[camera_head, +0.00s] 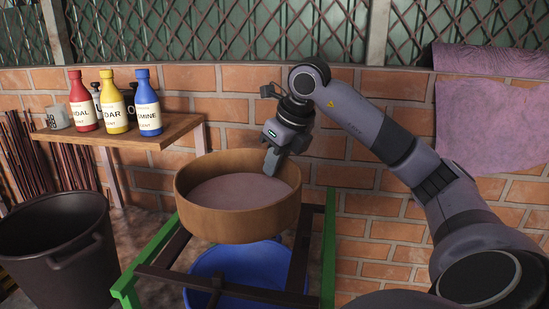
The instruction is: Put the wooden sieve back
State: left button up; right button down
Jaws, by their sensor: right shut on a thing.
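The wooden sieve (240,218) is a round brown-rimmed drum with a pinkish-grey mesh or powder surface inside. It sits at or just above the dark wooden rails of a green-legged stand (330,245); I cannot tell whether it touches them. My right gripper (272,160) comes down from the right at the sieve's far right rim and is shut on that rim. The fingertips are partly hidden against the rim. My left gripper is not in view.
A blue tub (238,268) stands under the stand. A black bin (60,245) is at the left. A wooden shelf (120,133) holds red, yellow and blue bottles and a mug (57,118). A brick wall closes the back; a purple cloth (490,125) hangs at right.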

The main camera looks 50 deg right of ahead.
aim_at(285, 183)
jog(key=shift+s+f, duration=0.1)
jog(key=shift+f, duration=0.6)
notch_tip(285, 183, down, 5)
jog(key=b, duration=0.4)
jog(key=shift+f, duration=0.1)
jog(key=shift+f+b, duration=0.4)
jog(key=shift+b, duration=0.2)
jog(key=c, duration=1.1)
grip_release()
jog(key=shift+c, duration=0.2)
jog(key=p+v, duration=0.1)
jog(key=v, duration=0.5)
jog(key=shift+s+r, duration=0.15)
jog(key=shift+r, duration=0.25)
jog(key=shift+s+r, duration=0.1)
jog(key=shift+r, duration=0.05)
